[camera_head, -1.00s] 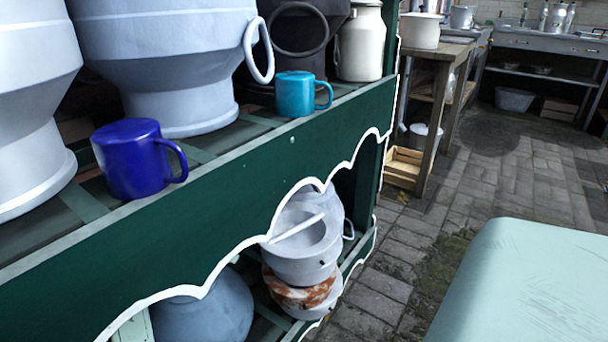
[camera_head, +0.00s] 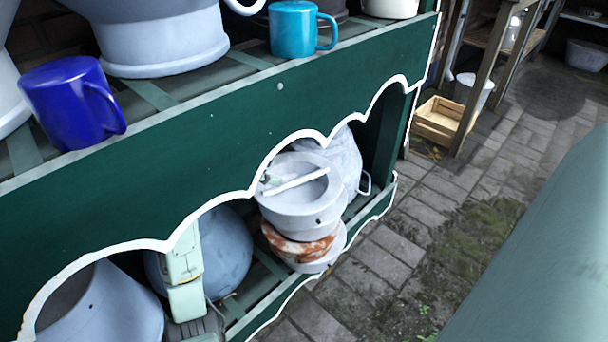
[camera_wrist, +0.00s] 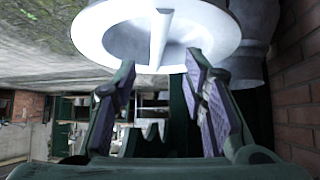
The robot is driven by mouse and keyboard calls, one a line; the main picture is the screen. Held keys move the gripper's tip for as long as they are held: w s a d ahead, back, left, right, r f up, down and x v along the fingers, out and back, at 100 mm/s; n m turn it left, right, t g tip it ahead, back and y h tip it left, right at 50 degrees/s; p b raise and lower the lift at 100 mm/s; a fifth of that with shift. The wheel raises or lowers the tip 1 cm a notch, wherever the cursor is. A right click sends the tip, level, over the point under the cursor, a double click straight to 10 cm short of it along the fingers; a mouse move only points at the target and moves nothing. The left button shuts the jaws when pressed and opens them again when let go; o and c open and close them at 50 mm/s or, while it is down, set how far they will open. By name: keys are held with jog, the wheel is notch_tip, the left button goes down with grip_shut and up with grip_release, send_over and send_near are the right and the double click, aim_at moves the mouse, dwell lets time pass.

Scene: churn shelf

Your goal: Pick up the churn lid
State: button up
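The churn lid (camera_head: 300,186) is pale grey and round, with a recessed top and a straight bar handle across it. In the head view it sits on the lower shelf, above a rusty-patched round piece (camera_head: 300,247). In the wrist view the lid (camera_wrist: 112,42) fills the top of the picture, its bar handle running down the middle. My gripper (camera_wrist: 160,62) is open, with its two dark fingers apart. The near end of the handle appears between the fingertips; I cannot tell whether they touch it.
The green shelf's scalloped front board (camera_head: 225,150) hangs above the lower shelf. A blue mug (camera_head: 68,103) and a teal mug (camera_head: 293,30) stand on the upper shelf. A rounded grey vessel (camera_head: 222,250) is left of the lid. A wooden crate (camera_head: 440,122) stands on the paving.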

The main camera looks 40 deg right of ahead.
aim_at(294, 181)
jog(key=b+x, duration=0.1)
jog(key=x, duration=0.6)
jog(key=b+x, duration=0.2)
jog(key=x, duration=0.1)
jog(key=shift+s+d+f, duration=0.15)
jog(key=shift+s+d, duration=0.1)
jog(key=shift+s, duration=0.05)
jog(key=shift+c, duration=0.3)
grip_shut()
dwell(0.4)
